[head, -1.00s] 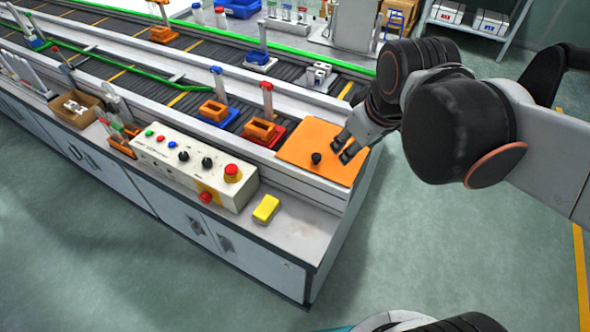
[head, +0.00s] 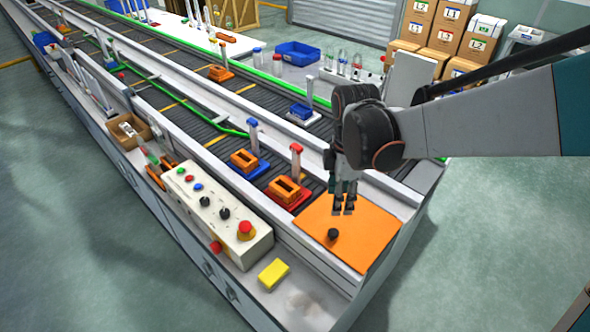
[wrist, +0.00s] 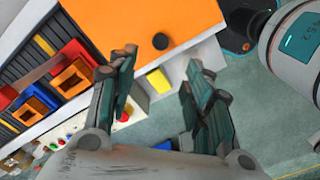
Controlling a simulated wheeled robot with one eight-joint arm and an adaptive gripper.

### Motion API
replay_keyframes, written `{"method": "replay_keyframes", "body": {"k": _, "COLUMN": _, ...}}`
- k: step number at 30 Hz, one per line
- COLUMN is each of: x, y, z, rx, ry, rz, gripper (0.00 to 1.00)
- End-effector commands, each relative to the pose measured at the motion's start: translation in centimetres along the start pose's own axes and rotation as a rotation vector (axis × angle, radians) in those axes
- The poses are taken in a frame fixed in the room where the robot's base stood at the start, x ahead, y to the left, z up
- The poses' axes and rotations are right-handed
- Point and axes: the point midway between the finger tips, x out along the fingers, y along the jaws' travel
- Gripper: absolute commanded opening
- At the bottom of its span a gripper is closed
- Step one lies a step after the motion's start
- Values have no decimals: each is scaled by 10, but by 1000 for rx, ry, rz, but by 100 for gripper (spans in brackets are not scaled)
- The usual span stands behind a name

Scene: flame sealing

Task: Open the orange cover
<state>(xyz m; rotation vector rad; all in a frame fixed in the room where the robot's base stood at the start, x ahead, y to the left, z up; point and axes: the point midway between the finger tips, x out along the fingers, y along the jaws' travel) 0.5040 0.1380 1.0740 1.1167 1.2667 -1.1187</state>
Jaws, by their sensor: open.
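The orange cover (head: 365,243) is a flat panel lying closed at the near right end of the conveyor bench, with a round black knob (head: 333,234) on top. In the wrist view the cover (wrist: 120,22) fills the top middle, with its knob (wrist: 160,41) ahead of my fingers. My gripper (head: 343,208) hangs over the cover with its fingers pointing down, behind the knob in the head view. In the wrist view my gripper (wrist: 160,70) is open and empty, its two fingers wide apart. The knob is not between the fingertips.
A control box (head: 220,207) with buttons and a yellow block (head: 273,274) sit on the ledge left of the cover. Red (head: 290,192) and blue (head: 246,162) carriers with orange blocks stand on the conveyor. Floor is clear at right.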

Motion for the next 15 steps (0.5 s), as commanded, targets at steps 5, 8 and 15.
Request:
{"method": "replay_keyframes", "body": {"k": 5, "x": 17, "y": -2, "z": -2, "rx": -4, "ry": 0, "rz": 1, "gripper": 46}}
{"method": "replay_keyframes", "body": {"k": 8, "x": 35, "y": -1, "z": -2, "rx": -2, "ry": 0, "rz": 1, "gripper": 46}}
{"method": "replay_keyframes", "body": {"k": 15, "x": 83, "y": -1, "z": -1, "rx": -1, "ry": 0, "rz": 2, "gripper": 46}}
